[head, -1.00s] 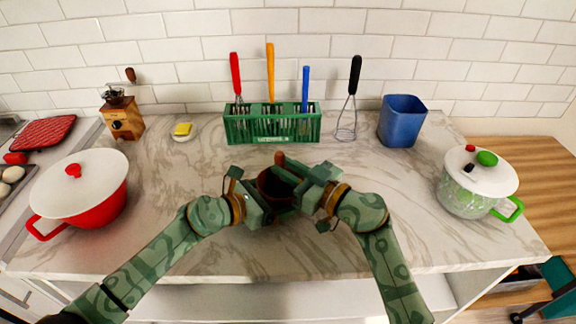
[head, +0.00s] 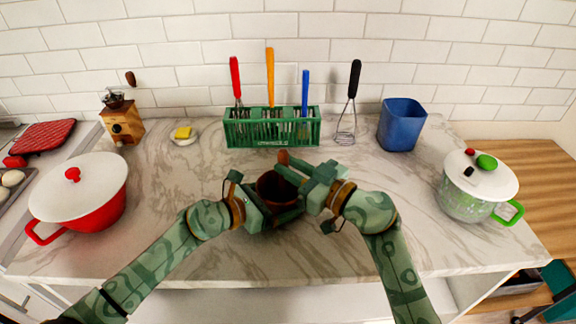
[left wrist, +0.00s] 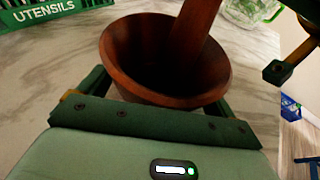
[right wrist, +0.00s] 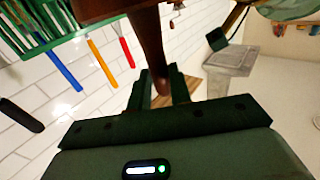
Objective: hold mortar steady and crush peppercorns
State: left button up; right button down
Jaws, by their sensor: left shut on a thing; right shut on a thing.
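A dark reddish-brown wooden mortar (head: 269,187) stands near the middle front of the marble counter. My left gripper (head: 274,212) is shut on the mortar; in the left wrist view the mortar (left wrist: 118,50) sits between its fingers, mouth up. My right gripper (head: 293,174) is shut on the wooden pestle (head: 283,157). In the left wrist view the pestle (left wrist: 196,30) slants into the bowl, its lower end lost in shadow. The right wrist view shows the pestle (right wrist: 150,42) between the fingers. The bowl's inside is too dark to show any peppercorns.
Behind stands a green utensil basket (head: 272,128), with a whisk (head: 348,115) and a blue container (head: 401,125) to its right. A red pot (head: 85,195) is at left, beside a grinder (head: 122,118). A green-handled pot (head: 478,185) is at right. Counter between is clear.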

jog(key=shift+s+d, duration=0.15)
jog(key=shift+d, duration=0.05)
dwell(0.3)
jog(key=shift+f, duration=1.15)
jog(key=shift+r, duration=1.15)
jog(key=shift+a, duration=1.1)
